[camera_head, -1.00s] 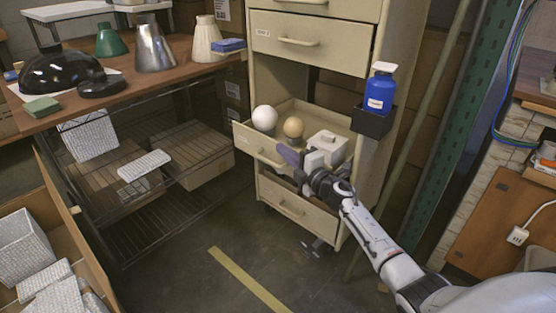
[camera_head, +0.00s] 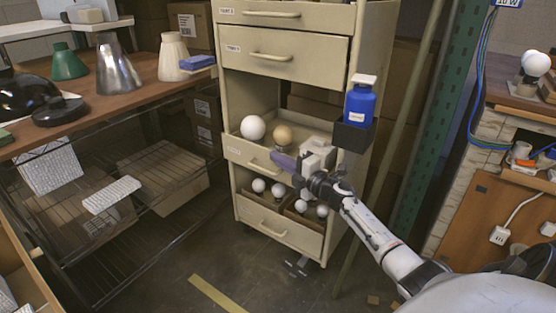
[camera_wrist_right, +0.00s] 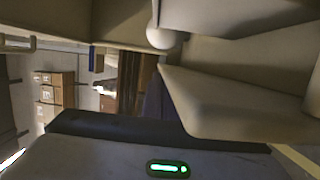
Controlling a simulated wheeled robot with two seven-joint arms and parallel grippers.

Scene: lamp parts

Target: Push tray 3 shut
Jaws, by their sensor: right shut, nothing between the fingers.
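Tray 3 (camera_head: 245,158) is the cream tray with a bar handle in the middle of the cabinet. Its front looks close to the cabinet's front edges; whether it is fully in, I cannot tell. A white ball (camera_head: 253,127), a tan ball (camera_head: 284,135) and a whitish blocky object (camera_head: 318,150) show above its front. My right gripper (camera_head: 284,161) is shut and empty, its purple-grey fingertips at the tray front right of the handle. Actual contact is unclear. My left gripper is out of view. The right wrist view shows a white ball (camera_wrist_right: 161,37) close to cream panels.
A lower drawer (camera_head: 275,228) holds several small white bulbs. A blue bottle (camera_head: 358,103) stands in a dark holder on the cabinet's right side. A wooden table (camera_head: 130,90) with lamp shades is at left.

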